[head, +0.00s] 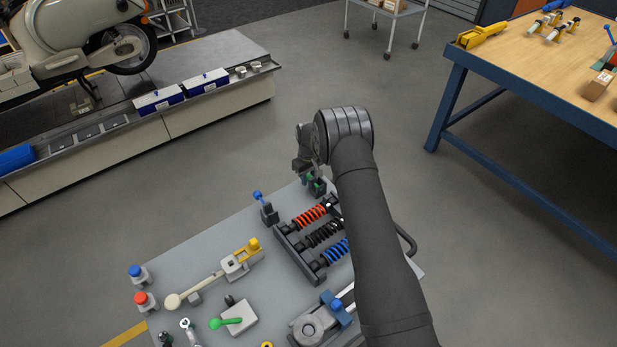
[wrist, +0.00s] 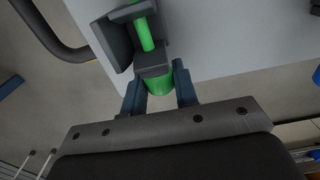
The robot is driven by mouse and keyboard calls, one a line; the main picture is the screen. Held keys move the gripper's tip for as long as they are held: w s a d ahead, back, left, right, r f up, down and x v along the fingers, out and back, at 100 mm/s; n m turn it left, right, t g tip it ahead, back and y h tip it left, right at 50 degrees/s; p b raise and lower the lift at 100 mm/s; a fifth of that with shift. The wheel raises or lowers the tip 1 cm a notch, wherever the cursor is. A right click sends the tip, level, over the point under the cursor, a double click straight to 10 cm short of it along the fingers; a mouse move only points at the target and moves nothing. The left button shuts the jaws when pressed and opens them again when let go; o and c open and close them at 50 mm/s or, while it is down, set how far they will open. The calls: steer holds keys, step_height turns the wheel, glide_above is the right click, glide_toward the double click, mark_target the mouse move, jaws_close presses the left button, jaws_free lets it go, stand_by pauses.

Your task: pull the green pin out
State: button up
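The green pin (wrist: 145,32) sits in a dark grey bracket (wrist: 151,61) at the edge of the grey board, with a wider green end facing my gripper. My gripper (wrist: 160,83) has one finger on each side of that green end. The fingers are apart, and I cannot tell whether they touch it. In the head view, the bracket with the green pin (head: 317,185) is at the board's far edge, just below my gripper (head: 307,166), and is partly hidden by it.
The grey board (head: 205,255) also carries a blue-topped post (head: 264,206), a spring rack (head: 299,260), a yellow slide latch (head: 252,245), a green lever (head: 224,321) and push buttons. A black handle (wrist: 50,33) curves from the board's side. Open floor lies beyond the board.

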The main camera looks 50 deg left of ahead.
steer(key=shift+a+r, duration=0.1)
steer(key=shift+a, duration=2.25)
steer(key=o, duration=0.8)
steer(key=shift+o, duration=0.4)
step_height(320, 180, up, 7)
